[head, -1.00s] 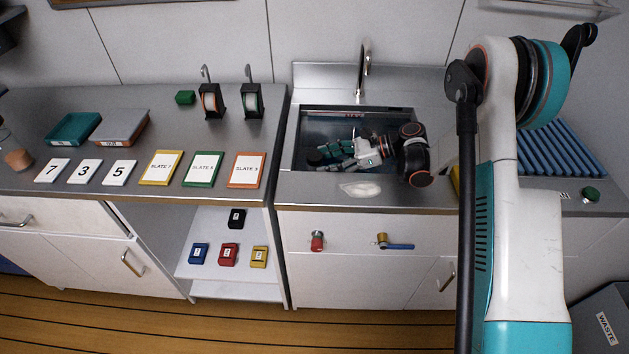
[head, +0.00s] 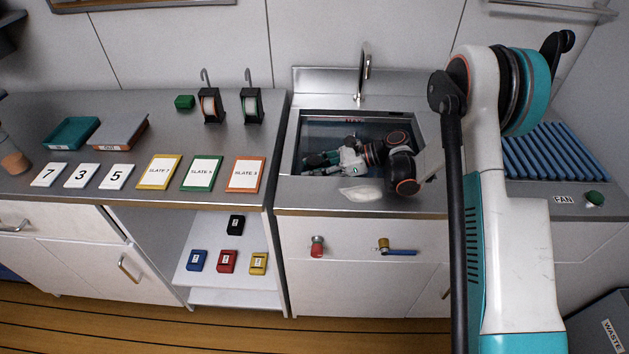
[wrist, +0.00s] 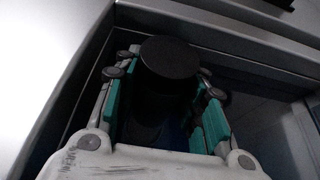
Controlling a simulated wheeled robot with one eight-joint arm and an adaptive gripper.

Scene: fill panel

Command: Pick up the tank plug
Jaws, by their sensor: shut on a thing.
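The tank plug (wrist: 168,62) is a black cylinder with a round flat top, seen in the wrist view between the teal pads of my gripper (wrist: 162,90). The pads are on both sides of it, and my gripper is shut on it. In the head view my gripper (head: 320,160) is low at the left side of the sink tank (head: 300,140). The plug is too dark and small to make out clearly there. The plug's lower end is hidden, so I cannot tell whether it touches the tank floor.
The tank's metal rim surrounds my gripper closely, and a tap (head: 363,75) rises behind it. A pale cloth-like patch (head: 361,192) lies on the front ledge. Slates (head: 202,172), number tiles (head: 82,175) and trays (head: 72,132) occupy the left counter. A blue ribbed rack (head: 550,155) is right.

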